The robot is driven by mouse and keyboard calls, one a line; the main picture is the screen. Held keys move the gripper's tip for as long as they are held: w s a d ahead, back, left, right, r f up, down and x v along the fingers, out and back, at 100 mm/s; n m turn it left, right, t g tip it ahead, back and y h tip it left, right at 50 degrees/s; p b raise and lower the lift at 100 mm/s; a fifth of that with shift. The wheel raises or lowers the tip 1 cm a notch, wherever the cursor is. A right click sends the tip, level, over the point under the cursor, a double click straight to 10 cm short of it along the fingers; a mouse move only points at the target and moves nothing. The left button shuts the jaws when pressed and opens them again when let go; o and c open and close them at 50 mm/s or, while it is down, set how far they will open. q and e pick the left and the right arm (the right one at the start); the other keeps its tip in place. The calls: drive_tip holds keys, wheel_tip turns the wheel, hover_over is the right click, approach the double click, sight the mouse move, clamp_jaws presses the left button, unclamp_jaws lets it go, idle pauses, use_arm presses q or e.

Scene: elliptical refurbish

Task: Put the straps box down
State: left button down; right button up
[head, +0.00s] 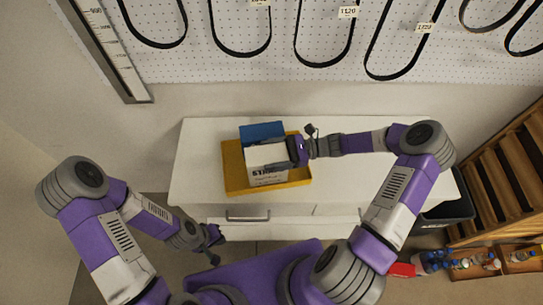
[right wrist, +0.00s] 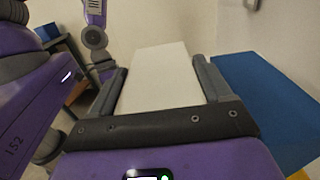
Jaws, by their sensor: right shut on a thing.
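The straps box (head: 266,168), a white box with dark lettering on its front, is over the yellow tray (head: 234,178) on the white cabinet top. My right gripper (head: 282,155) is shut on it from the right. In the right wrist view the white box (right wrist: 156,78) fills the space between the two fingers. I cannot tell whether the box touches the tray's floor. My left gripper (head: 212,236) is low on the left, in front of the cabinet and away from the box; its fingers are too small to read.
A blue box (head: 262,131) stands just behind the straps box, and shows at the right in the right wrist view (right wrist: 268,100). The white cabinet top (head: 203,150) is clear left of the tray. Belts hang on the pegboard (head: 280,65) behind. A wooden rack (head: 500,180) stands at right.

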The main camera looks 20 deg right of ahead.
drive_tip(key=shift+w+f, duration=0.1)
drive_tip(key=shift+f, duration=0.6)
drive_tip(key=o, duration=1.6)
drive_tip(key=shift+r, duration=0.2)
drive_tip(key=s+d, duration=0.1)
drive_tip(key=d, duration=1.1)
drive_tip(key=shift+s+b, duration=0.3)
drive_tip(key=shift+b, duration=0.05)
drive_tip(key=shift+s+f, duration=0.1)
drive_tip(key=shift+f, duration=0.05)
